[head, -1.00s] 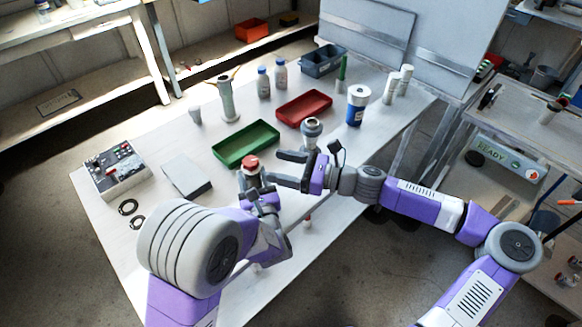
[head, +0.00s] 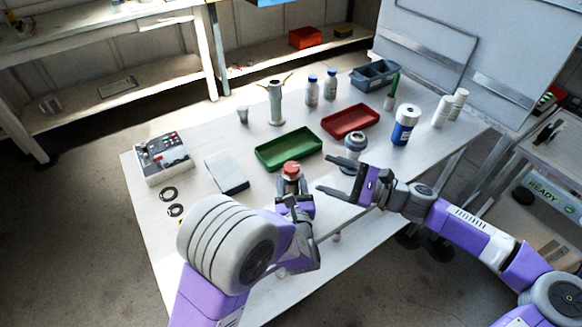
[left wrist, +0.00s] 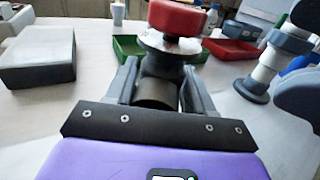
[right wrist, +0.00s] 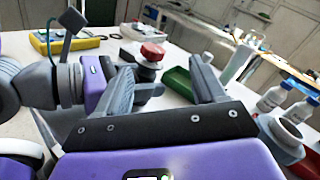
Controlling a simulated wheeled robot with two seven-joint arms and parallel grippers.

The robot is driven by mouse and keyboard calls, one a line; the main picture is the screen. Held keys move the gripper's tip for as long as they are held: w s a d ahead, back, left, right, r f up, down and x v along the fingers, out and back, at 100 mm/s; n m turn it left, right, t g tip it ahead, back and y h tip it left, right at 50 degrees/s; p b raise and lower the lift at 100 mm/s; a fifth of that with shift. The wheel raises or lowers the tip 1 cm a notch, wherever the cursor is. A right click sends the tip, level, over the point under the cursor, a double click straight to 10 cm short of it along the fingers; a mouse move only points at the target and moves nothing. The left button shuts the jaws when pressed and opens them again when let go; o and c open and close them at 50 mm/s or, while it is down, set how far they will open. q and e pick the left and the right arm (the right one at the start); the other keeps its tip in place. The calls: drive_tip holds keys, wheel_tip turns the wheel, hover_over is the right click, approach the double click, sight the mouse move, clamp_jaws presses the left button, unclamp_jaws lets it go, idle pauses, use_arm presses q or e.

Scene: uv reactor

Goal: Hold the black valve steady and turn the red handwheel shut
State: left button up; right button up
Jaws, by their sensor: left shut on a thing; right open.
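The black valve (left wrist: 160,88) stands upright with the red handwheel (head: 291,168) on its top; the handwheel also shows in the left wrist view (left wrist: 178,18). My left gripper (head: 293,198) is shut on the black valve's body, below the handwheel, with one finger on each side. My right gripper (head: 326,176) is open and empty, just right of the handwheel and apart from it. In the right wrist view the handwheel (right wrist: 152,52) shows beyond and between the open fingers. The valve's lower part is hidden by my left gripper.
A green tray (head: 262,155) lies behind the valve, a red tray (head: 338,134) farther back. A grey-topped fitting (head: 355,146) stands close behind my right gripper. A blue-and-white jar (head: 405,128) stands to its right. A grey block (head: 226,180) lies left; the table's front-left is fairly clear.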

sight(285, 164)
drive_tip(key=w+a+n+g, duration=0.1)
drive_tip(key=a+n+g, duration=0.1)
drive_tip(key=n, duration=0.9)
drive_tip(key=w+a+n+g, duration=0.1)
drive_tip(key=a+n, duration=0.4)
drive_tip(key=n, duration=0.7)
drive_tip(key=w+a+n+g+y, duration=0.1)
drive_tip(key=a+n+g, duration=0.2)
drive_tip(key=n, duration=0.8)
drive_tip(key=shift+a+f+g, duration=0.25)
drive_tip(key=shift+a+g, duration=0.15)
drive_tip(key=shift+a, duration=0.3)
drive_tip(key=c, duration=1)
drive_tip(key=shift+w+m+t+h, duration=0.2)
drive_tip(key=shift+m+t+h, duration=0.2)
drive_tip(key=shift+m+t, duration=1.05)
drive_tip(key=shift+w+m+t+h, duration=0.15)
drive_tip(key=shift+m+t+h, duration=0.4)
drive_tip(key=shift+t, duration=1.7)
drive_tip(key=shift+d, duration=0.1)
